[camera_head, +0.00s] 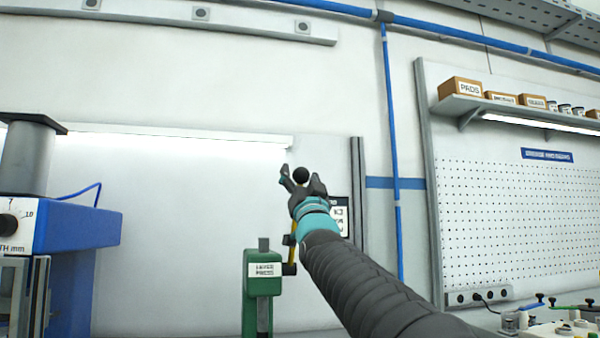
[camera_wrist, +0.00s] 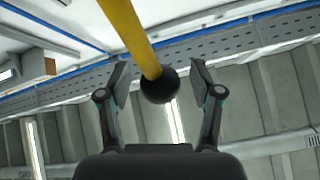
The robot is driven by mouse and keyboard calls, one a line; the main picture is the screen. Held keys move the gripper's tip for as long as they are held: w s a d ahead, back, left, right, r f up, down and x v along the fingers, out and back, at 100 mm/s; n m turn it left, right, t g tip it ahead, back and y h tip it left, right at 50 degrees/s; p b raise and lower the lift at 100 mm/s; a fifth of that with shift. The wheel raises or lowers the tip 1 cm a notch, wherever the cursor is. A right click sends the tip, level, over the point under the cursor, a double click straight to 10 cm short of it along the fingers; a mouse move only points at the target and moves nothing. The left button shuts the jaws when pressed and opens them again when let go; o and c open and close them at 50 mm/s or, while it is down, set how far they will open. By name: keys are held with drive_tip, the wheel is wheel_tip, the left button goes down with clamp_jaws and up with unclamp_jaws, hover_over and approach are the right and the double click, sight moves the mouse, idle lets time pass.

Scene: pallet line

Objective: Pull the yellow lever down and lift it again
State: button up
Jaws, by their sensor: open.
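The lever press (camera_head: 263,290) is a green upright body with a label, standing at the lower middle of the head view. Its yellow lever (camera_head: 294,252) rises beside it, partly hidden behind my gripper, and ends in a black ball knob (camera_head: 300,174). My gripper (camera_head: 299,175) is open, with its fingers around the knob's level. In the wrist view the yellow lever (camera_wrist: 130,35) comes down from the top to the black knob (camera_wrist: 160,86), which sits between the open fingertips (camera_wrist: 160,78). Gaps show on both sides, so the fingers do not appear to grip it.
A blue machine (camera_head: 85,235) with a grey column stands at the left. A pegboard (camera_head: 515,220) and a shelf (camera_head: 520,108) with boxes are on the right. A bench with small items (camera_head: 560,325) is at the lower right.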

drive_tip(key=shift+w, duration=0.1)
clamp_jaws()
idle(0.3)
